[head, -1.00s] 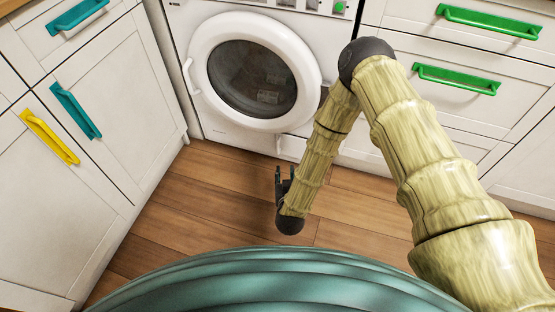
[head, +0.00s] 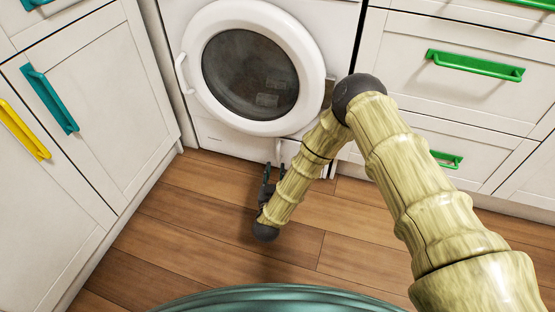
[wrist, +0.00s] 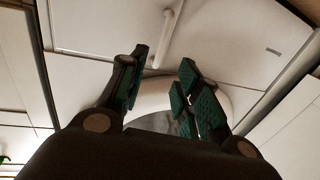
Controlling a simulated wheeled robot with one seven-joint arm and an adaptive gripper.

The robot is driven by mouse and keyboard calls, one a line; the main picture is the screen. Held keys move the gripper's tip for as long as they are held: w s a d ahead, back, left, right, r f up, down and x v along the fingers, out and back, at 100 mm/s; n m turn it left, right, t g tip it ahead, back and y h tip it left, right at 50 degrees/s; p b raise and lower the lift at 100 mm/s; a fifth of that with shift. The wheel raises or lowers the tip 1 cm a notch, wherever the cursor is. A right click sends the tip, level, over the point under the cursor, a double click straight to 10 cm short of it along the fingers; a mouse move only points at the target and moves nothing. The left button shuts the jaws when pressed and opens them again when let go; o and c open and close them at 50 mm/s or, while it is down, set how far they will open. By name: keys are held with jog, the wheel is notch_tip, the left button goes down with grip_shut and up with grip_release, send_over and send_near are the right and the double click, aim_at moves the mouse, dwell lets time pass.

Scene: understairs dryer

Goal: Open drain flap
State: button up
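The drain flap is the low white front panel (head: 228,139) of the machine, below its round door, and looks closed. Its white bar handle (head: 280,150) stands upright just beyond my fingertips. In the wrist view the same handle (wrist: 163,38) lies ahead of the gap between my fingers, nearer the left finger. My gripper (head: 274,171) is low above the floor in front of the flap. Its fingers are apart with nothing between them, as the wrist view of the gripper (wrist: 163,66) shows. I cannot tell whether a fingertip touches the handle.
The machine's round door (head: 250,75) is shut above the flap. Cabinets with a teal handle (head: 50,98) and a yellow handle (head: 24,128) stand left. Drawers with a green handle (head: 474,65) stand right, behind my arm. The wooden floor (head: 190,235) is clear.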

aim_at(278, 153)
jog(key=w+b, duration=0.1)
jog(key=w, duration=0.1)
jog(key=w+b, duration=0.1)
jog(key=w, duration=0.1)
jog(key=w+b, duration=0.1)
jog(key=w, duration=0.1)
jog(key=shift+w+d+f, duration=0.15)
jog(key=shift+w+d, duration=0.05)
jog(key=shift+d, duration=0.2)
jog(key=shift+w, duration=0.7)
grip_shut()
